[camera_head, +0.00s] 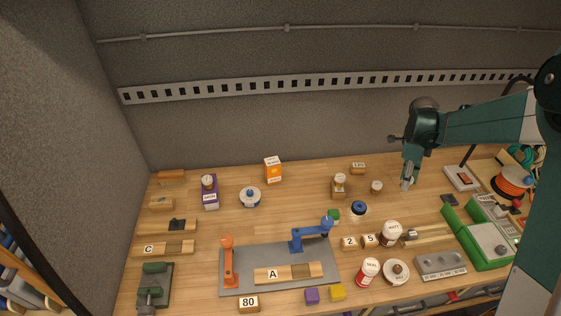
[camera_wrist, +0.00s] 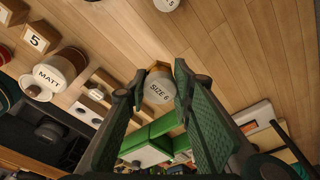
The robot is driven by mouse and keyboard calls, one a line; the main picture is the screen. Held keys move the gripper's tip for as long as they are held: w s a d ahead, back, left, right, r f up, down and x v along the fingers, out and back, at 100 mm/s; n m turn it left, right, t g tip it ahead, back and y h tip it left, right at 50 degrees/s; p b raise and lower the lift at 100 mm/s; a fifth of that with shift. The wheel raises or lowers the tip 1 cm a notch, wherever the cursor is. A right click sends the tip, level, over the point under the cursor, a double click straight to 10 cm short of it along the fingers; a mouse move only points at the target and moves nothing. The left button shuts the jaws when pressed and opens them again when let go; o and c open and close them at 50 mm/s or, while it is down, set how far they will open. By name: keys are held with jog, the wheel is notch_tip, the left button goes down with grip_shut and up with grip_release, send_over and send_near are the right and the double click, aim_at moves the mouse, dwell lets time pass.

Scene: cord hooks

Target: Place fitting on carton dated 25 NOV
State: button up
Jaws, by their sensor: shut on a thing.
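My gripper (camera_head: 407,182) is raised over the right back part of the bench. In the wrist view my gripper (camera_wrist: 160,80) is shut on a grey fitting (camera_wrist: 159,89) with a brass-coloured part behind it; its face reads "SIZE 6". A purple carton (camera_head: 210,195) stands at the back left with a round thing on top. An orange and white carton (camera_head: 273,171) stands upright at the back, left of centre, its top apparently clear. Both are far left of my gripper. The print on the cartons is too small to read, so I cannot tell which is dated 25 NOV.
A small box (camera_head: 339,190) with a round thing on top and a small round piece (camera_head: 376,187) stand left of my gripper. A white-lidded jar (camera_head: 250,197) sits between the two cartons. A perforated rail (camera_head: 300,82) crosses the back wall. Bare wood lies before the orange carton.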

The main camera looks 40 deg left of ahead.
jog(key=s+a+r+n, duration=0.2)
jog(key=a+n, duration=0.1)
jog(key=a, duration=0.6)
jog(key=s+a+r+n+t, duration=0.1)
jog(key=s+a+r+n, duration=0.15)
jog(key=a, duration=0.55)
jog(key=s+a+r+n, duration=0.1)
jog(key=s+a+n, duration=0.15)
jog(key=a, duration=0.65)
jog(key=s+a+r+n+y, duration=0.1)
jog(key=s+a+r+n, duration=0.2)
jog(key=s+a, duration=0.4)
jog(key=s+a+r+n+b, duration=0.1)
jog(key=s+a+r+n, duration=0.2)
jog(key=a, duration=1.2)
jog(key=s+n, duration=0.3)
jog(key=s, duration=0.1)
jog(key=shift+t+y, duration=0.4)
send_over(273, 160)
jog(key=shift+s+f, duration=0.15)
jog(key=shift+f, duration=1.4)
jog(key=shift+s+f, duration=0.1)
jog(key=shift+f, duration=1.45)
jog(key=shift+f, duration=0.15)
jog(key=shift+f+p, duration=0.35)
jog(key=shift+f, duration=1.4)
jog(key=shift+f, duration=0.15)
